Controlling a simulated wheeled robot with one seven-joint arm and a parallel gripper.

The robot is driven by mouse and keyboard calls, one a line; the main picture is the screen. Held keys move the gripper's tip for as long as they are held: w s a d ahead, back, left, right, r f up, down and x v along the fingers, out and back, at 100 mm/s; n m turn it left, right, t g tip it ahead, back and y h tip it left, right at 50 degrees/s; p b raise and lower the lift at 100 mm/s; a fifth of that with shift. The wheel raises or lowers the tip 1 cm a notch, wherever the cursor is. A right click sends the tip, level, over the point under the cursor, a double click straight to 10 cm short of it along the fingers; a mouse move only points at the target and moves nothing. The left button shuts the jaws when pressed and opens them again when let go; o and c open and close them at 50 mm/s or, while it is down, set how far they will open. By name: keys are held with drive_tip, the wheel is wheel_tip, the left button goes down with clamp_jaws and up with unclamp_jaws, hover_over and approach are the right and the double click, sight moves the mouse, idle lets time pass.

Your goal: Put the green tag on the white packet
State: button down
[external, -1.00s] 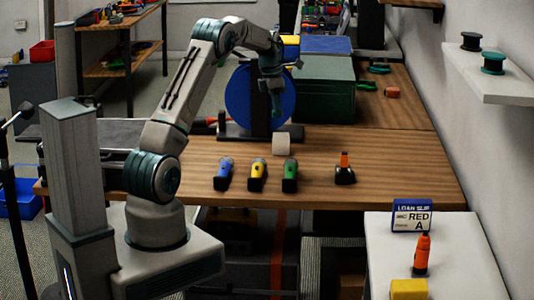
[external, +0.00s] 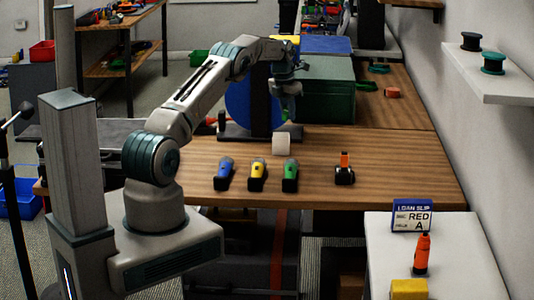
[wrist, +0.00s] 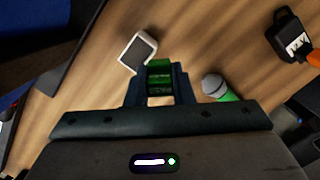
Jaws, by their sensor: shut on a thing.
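The green tag (wrist: 159,86) is between the fingers of my gripper (wrist: 160,70) in the wrist view, and the fingers are shut on it. The white packet (wrist: 138,51) lies just beyond the fingertips, up and to the left, apart from the tag. In the external view the packet (external: 282,143) is a small pale block on the wooden table. My gripper (external: 290,115) is above and behind it there, in front of the dark green box. The tag cannot be made out in the external view.
Blue, yellow and green torch-like items (external: 257,174) stand in a row on the table (external: 400,180). An orange-topped black item (external: 345,170) stands to their right. A big blue disc (external: 240,103) on a dark stand and a green box (external: 328,92) are behind.

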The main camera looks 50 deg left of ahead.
sight(282, 136)
drive_tip(key=a, duration=0.1)
drive_tip(key=a+f+p, duration=0.1)
drive_tip(key=a+f, duration=0.1)
drive_tip(key=shift+w+a+f, duration=0.15)
drive_tip(key=shift+w+a, duration=0.1)
drive_tip(key=shift+a, duration=0.15)
wheel_tip(282, 136, down, 4)
drive_tip(key=shift+r+p, duration=0.2)
drive_tip(key=shift+p, duration=0.7)
drive_tip(key=shift+f, duration=0.25)
drive_tip(key=shift+f, duration=0.1)
drive_tip(key=shift+f+b, duration=0.15)
drive_tip(key=shift+b, duration=0.15)
drive_tip(key=c, duration=1.3)
unclamp_jaws()
drive_tip(key=shift+o, duration=0.2)
drive_tip(key=shift+r, duration=0.25)
